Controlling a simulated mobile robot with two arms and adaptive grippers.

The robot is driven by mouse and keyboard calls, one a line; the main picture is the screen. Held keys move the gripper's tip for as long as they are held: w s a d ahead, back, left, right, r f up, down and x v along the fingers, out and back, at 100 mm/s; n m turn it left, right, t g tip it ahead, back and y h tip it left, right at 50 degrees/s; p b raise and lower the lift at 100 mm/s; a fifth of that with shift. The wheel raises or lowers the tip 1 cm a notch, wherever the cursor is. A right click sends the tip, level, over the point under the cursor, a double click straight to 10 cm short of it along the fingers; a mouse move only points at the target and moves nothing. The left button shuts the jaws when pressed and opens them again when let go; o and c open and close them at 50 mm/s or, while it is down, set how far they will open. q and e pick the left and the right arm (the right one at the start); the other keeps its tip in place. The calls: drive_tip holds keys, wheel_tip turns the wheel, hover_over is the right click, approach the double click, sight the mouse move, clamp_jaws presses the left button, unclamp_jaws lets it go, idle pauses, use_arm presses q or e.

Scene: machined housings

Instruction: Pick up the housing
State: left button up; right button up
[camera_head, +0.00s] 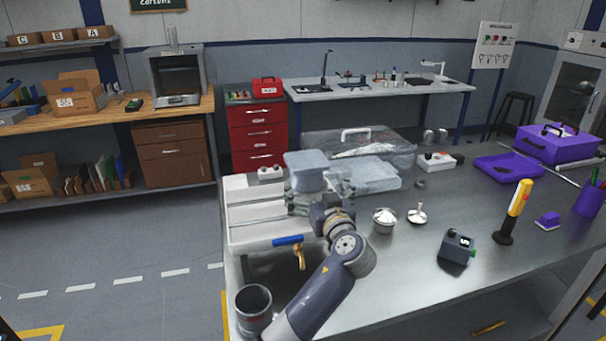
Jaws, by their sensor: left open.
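A pale blue-grey block-shaped housing (306,162) with a wide top flange shows at the near left end of the workbench. A second pale grey machined part (374,172) lies just right of it, near the clear case. My left gripper (303,197) is open just below and in front of the first housing in the picture. Its fingers overlap the housing's lower part, so I cannot tell whether they touch it. The underside of the housing is hidden by the gripper. My right gripper is not in view.

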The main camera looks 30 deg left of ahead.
use_arm(q)
drive_tip(key=shift+w+a+r, duration=0.35)
drive_tip(key=shift+a, duration=0.15)
drive_tip(key=shift+w+a+r+p, duration=0.1)
drive_tip(key=shift+w+a+p, duration=0.15)
drive_tip(key=shift+w+p, duration=0.1)
drive_tip(key=shift+w+a, duration=0.15)
drive_tip(key=shift+a, duration=0.05)
drive_tip(key=p+x, duration=0.2)
drive_tip(key=x, duration=0.2)
drive_tip(key=shift+a+p, duration=0.1)
drive_tip(key=shift+p, duration=0.25)
drive_tip(key=shift+w+a, duration=0.3)
drive_tip(key=shift+a, duration=0.05)
drive_tip(key=shift+c, duration=0.2)
drive_tip(key=c, duration=1.4)
drive_tip(key=shift+r, duration=0.1)
drive_tip(key=shift+c, duration=1.3)
drive_tip(key=shift+w, duration=0.1)
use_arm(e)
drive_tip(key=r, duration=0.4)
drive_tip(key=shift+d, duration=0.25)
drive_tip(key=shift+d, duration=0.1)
